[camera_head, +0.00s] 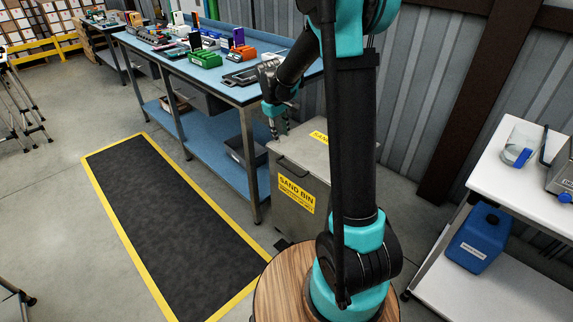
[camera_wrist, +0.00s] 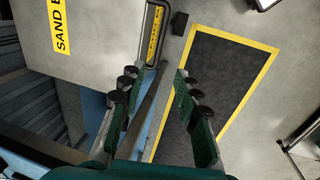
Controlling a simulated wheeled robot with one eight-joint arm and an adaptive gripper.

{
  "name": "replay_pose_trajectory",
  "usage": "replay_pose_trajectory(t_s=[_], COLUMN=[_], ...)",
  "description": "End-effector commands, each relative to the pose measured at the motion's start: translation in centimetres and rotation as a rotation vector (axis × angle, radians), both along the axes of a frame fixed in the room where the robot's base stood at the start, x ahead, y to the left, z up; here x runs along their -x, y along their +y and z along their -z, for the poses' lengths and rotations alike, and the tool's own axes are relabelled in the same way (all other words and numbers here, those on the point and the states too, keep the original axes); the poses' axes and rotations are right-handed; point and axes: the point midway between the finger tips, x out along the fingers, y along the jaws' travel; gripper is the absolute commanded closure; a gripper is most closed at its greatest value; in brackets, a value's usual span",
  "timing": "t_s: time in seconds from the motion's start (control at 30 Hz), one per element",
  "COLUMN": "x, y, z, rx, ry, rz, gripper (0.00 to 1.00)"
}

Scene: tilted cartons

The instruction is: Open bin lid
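The grey sand bin (camera_head: 290,228) stands beside the blue workbench, with a yellow "SAND BIN" label on its front. Its lid (camera_head: 312,152) lies shut on top. In the wrist view the pale lid (camera_wrist: 105,35) fills the upper left, with part of a yellow label. A dark handle bar (camera_wrist: 163,20) runs along the lid's front edge. My gripper (camera_head: 279,132) points down near the lid's front-left corner. In the wrist view my gripper (camera_wrist: 155,74) is open, its fingers apart and nothing held between them; the handle lies beyond the fingertips. Contact cannot be seen.
The blue workbench (camera_head: 215,85) with several items stands close to the bin's left. A black floor mat (camera_head: 165,225) with yellow edges lies in front. At right is a white table (camera_head: 515,180) with a blue canister (camera_head: 478,240) on its lower shelf. A corrugated wall is behind.

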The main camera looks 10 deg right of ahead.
Motion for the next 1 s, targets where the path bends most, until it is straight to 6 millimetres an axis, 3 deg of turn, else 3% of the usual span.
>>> replay_pose_trajectory(t_s=[0.27,0.7,1.0], x=[-0.7,-1.6,-2.1], y=[-0.3,-1.6,-2.3], z=[2.7,11.0,15.5], rx=[0.004,0.003,0.003], ry=[0.003,0.003,0.003], rz=[-0.005,-0.004,-0.004], gripper=[0.68,0.68,0.68])
